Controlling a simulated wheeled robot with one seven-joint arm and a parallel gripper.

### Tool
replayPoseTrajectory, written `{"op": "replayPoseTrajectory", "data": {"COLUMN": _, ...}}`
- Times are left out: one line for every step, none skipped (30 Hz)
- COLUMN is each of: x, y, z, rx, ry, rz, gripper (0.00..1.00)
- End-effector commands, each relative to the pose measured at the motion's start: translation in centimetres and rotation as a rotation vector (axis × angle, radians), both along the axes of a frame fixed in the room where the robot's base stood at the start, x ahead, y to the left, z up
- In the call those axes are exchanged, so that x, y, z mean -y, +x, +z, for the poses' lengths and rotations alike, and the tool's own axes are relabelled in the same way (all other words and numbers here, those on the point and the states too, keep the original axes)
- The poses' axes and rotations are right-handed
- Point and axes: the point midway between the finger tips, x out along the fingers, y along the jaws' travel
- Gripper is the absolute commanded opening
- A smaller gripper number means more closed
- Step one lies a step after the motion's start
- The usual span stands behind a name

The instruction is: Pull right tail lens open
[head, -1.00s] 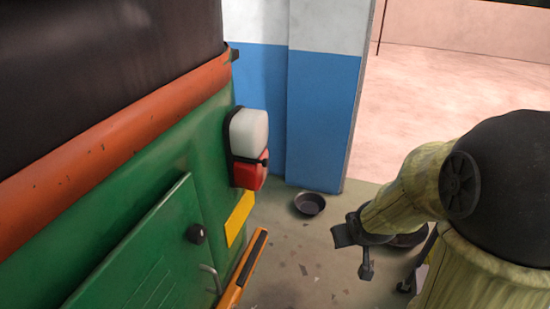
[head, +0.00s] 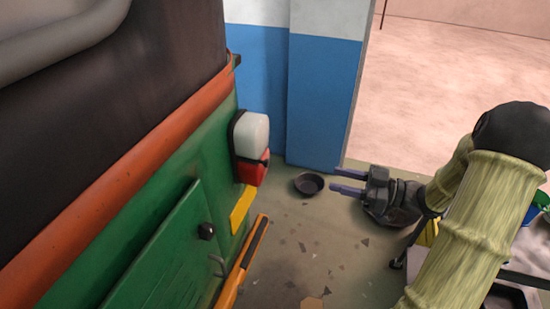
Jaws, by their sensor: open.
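The right tail lens (head: 250,148) is a box on the rear corner of the green rickshaw (head: 165,215). Its upper part is white and its lower part red, with a dark housing and dark band around it. It sits flush against its housing, as far as I can see. My gripper (head: 342,180) is to the right of the lens, apart from it. Its two parallel bluish fingers are open and empty, and point left toward the rickshaw.
A dark round bowl (head: 309,184) lies on the floor between the lens and my gripper in the picture. A blue and white pillar (head: 325,95) stands behind. An orange bumper bar (head: 243,262) juts out below the lens. A cluttered table (head: 528,255) is at the right.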

Motion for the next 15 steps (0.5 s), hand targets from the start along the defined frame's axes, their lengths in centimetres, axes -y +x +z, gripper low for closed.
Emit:
{"op": "replayPoseTrajectory", "data": {"x": 0.0, "y": -0.1, "z": 0.1, "rx": 0.001, "ry": 0.005, "rz": 0.007, "gripper": 0.41}}
{"op": "replayPoseTrajectory", "data": {"x": 0.0, "y": -0.2, "z": 0.1, "rx": 0.001, "ry": 0.005, "rz": 0.009, "gripper": 0.41}}
{"op": "replayPoseTrajectory", "data": {"x": 0.0, "y": -0.2, "z": 0.0, "rx": 0.001, "ry": 0.005, "rz": 0.008, "gripper": 0.41}}
{"op": "replayPoseTrajectory", "data": {"x": 0.0, "y": -0.1, "z": 0.0, "rx": 0.001, "ry": 0.005, "rz": 0.008, "gripper": 0.41}}
{"op": "replayPoseTrajectory", "data": {"x": 0.0, "y": -0.1, "z": 0.0, "rx": 0.0, "ry": 0.004, "rz": 0.008, "gripper": 0.41}}
{"op": "replayPoseTrajectory", "data": {"x": 0.0, "y": -0.1, "z": 0.0, "rx": 0.001, "ry": 0.004, "rz": 0.007, "gripper": 0.41}}
{"op": "replayPoseTrajectory", "data": {"x": 0.0, "y": -0.1, "z": 0.0, "rx": 0.001, "ry": 0.004, "rz": 0.007, "gripper": 0.41}}
{"op": "replayPoseTrajectory", "data": {"x": 0.0, "y": -0.1, "z": 0.0, "rx": 0.001, "ry": 0.004, "rz": 0.007, "gripper": 0.41}}
{"op": "replayPoseTrajectory", "data": {"x": -0.1, "y": -0.1, "z": 0.0, "rx": 0.001, "ry": 0.003, "rz": 0.007, "gripper": 0.41}}
{"op": "replayPoseTrajectory", "data": {"x": -0.1, "y": -0.1, "z": 0.0, "rx": 0.001, "ry": 0.003, "rz": 0.007, "gripper": 0.41}}
{"op": "replayPoseTrajectory", "data": {"x": -0.2, "y": 0.0, "z": 0.1, "rx": 0.001, "ry": 0.003, "rz": 0.007, "gripper": 0.41}}
{"op": "replayPoseTrajectory", "data": {"x": -0.4, "y": 0.0, "z": 0.1, "rx": 0.001, "ry": 0.004, "rz": 0.007, "gripper": 0.41}}
{"op": "replayPoseTrajectory", "data": {"x": -0.6, "y": 0.1, "z": 0.1, "rx": 0.001, "ry": 0.004, "rz": 0.007, "gripper": 0.41}}
{"op": "replayPoseTrajectory", "data": {"x": -0.9, "y": 0.2, "z": 0.2, "rx": 0.002, "ry": 0.005, "rz": 0.008, "gripper": 0.41}}
{"op": "replayPoseTrajectory", "data": {"x": -1.3, "y": 0.3, "z": 0.2, "rx": 0.002, "ry": 0.005, "rz": 0.009, "gripper": 0.41}}
